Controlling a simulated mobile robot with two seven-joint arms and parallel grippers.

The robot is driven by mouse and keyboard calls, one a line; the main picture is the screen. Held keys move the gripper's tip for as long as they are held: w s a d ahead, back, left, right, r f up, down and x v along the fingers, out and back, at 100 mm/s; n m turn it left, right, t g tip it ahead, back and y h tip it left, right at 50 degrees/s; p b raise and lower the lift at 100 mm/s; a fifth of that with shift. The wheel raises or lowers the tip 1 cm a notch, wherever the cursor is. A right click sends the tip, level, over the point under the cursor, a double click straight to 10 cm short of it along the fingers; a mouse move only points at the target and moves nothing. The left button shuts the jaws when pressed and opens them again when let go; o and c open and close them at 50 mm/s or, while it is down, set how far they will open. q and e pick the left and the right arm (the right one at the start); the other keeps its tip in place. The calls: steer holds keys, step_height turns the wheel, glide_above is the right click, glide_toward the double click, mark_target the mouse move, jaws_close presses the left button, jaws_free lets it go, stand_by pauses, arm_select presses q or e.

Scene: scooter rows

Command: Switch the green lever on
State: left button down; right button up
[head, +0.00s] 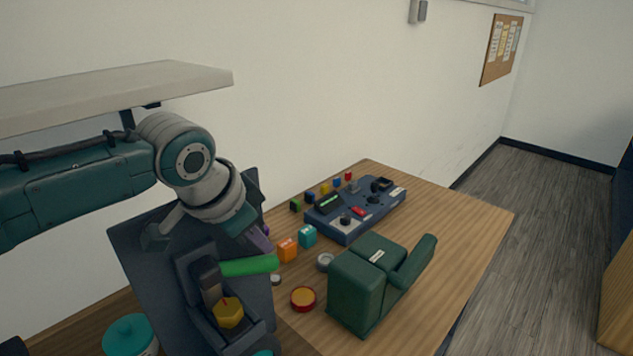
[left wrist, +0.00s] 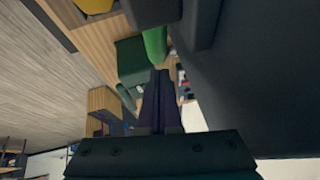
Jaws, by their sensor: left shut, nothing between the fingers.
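The green lever (head: 250,266) is a thick bright green bar. It sticks out to the right, roughly level, from a dark grey upright panel (head: 135,262) in the head view. My left gripper (head: 262,240) is shut and empty, its purple fingers just above the lever and partly hidden behind my wrist. In the left wrist view the shut fingers (left wrist: 161,75) point toward the lever (left wrist: 154,44), their tips close below it in the picture. I cannot tell whether they touch it. My right gripper is not in view.
A yellow hexagonal knob (head: 228,313) sits below the lever. A dark green block-shaped device (head: 358,292), a red-rimmed yellow disc (head: 303,298), orange (head: 287,250) and teal cubes (head: 307,236) and a blue control box (head: 337,228) stand on the table. The table's right side is clear.

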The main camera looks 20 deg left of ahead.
arm_select(q)
steer(key=shift+f, duration=0.65)
steer(key=shift+f+b, duration=0.1)
steer(key=shift+b, duration=0.2)
steer(key=shift+w+d+r+p, duration=0.1)
steer(key=shift+r+p, duration=0.25)
step_height(320, 180, up, 12)
steer(key=s+d+p, duration=0.1)
steer(key=p, duration=0.2)
steer(key=shift+s+d+r, duration=0.15)
steer(key=shift+s+d, duration=0.15)
